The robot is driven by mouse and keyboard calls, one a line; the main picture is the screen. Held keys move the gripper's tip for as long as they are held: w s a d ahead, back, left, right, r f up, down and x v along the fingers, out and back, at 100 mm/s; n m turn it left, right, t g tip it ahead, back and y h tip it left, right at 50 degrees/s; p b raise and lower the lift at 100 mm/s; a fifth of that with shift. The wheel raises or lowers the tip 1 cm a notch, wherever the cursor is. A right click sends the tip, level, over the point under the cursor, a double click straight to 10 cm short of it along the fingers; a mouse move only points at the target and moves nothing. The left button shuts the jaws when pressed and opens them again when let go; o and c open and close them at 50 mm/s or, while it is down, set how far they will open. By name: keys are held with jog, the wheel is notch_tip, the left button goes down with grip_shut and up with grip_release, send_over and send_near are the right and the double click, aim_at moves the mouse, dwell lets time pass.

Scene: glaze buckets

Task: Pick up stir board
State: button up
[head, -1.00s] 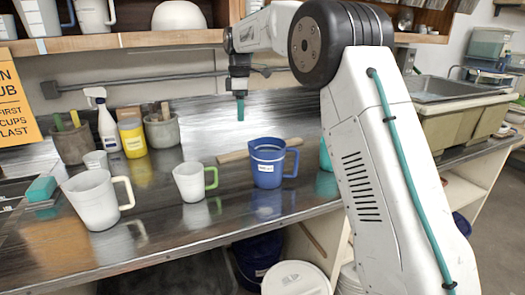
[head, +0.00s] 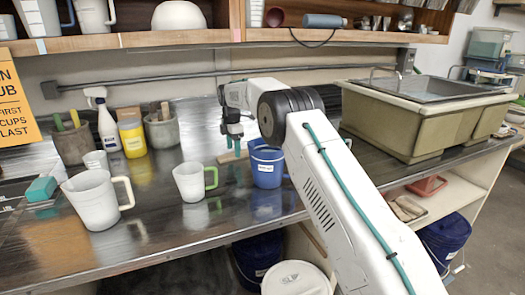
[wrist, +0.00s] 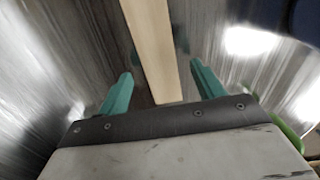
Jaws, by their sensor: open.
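The stir board is a pale, flat wooden strip (head: 230,157) lying on the steel counter, just behind the blue pitcher (head: 267,168). In the head view its right part is hidden by my gripper and the pitcher. My gripper (head: 233,150) points down over the board. In the wrist view the board (wrist: 151,45) runs from the top edge down between my two teal fingers (wrist: 160,88). The fingers are apart, one on each side of it, with a gap to the board. I cannot tell the exact height of the fingertips over the counter.
A white cup with a green handle (head: 190,182) and a larger white pitcher (head: 93,200) stand to the left. A spray bottle (head: 106,125), a yellow container (head: 133,138) and tool crocks stand behind. A sink (head: 425,110) is at the right.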

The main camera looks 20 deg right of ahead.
notch_tip(320, 180, down, 2)
jog(key=shift+f, duration=0.1)
jog(key=c, duration=1.3)
